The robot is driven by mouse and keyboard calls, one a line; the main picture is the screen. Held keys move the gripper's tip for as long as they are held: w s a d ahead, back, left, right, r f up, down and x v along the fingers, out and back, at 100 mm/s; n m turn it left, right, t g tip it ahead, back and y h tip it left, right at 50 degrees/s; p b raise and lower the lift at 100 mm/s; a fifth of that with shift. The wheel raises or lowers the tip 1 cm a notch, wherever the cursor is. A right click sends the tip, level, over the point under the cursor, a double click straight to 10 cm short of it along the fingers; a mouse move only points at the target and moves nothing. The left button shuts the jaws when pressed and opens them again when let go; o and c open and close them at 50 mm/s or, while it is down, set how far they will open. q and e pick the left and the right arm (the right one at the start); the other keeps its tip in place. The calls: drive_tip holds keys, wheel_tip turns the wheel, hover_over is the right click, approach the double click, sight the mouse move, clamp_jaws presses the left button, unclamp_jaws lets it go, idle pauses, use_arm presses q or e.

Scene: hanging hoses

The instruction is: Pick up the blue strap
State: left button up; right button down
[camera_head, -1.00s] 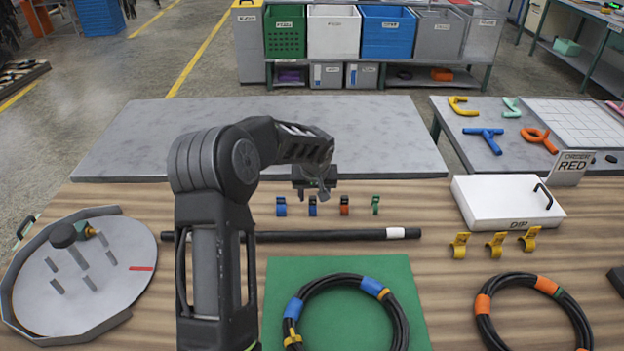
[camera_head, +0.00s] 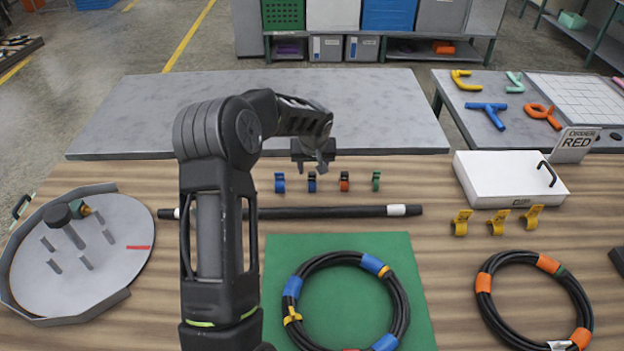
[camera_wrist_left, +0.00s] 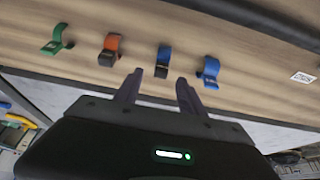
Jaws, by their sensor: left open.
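Two blue straps stand in a short row on the wooden table: the left one (camera_head: 279,182) and a second one (camera_head: 312,182) to its right. In the left wrist view they are the rightmost blue strap (camera_wrist_left: 208,71) and the darker blue strap (camera_wrist_left: 163,61) beside it. My left gripper (camera_head: 322,167) is open and empty, just behind the row in the head view. In the left wrist view its fingertips (camera_wrist_left: 157,84) point towards the darker blue strap, apart from it. My right gripper is not in view.
An orange strap (camera_head: 344,181) and a green strap (camera_head: 376,181) continue the row to the right. A black rod (camera_head: 330,212) lies in front of the row. A coiled hose (camera_head: 403,300) lies on a green mat (camera_head: 420,270). A white box (camera_head: 510,175) stands at right.

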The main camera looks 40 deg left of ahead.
sight(312, 173)
use_arm(q)
drive_tip(key=x, duration=0.5)
drive_tip(key=shift+a+f, duration=0.1)
idle(0.6)
clamp_jaws()
idle(0.3)
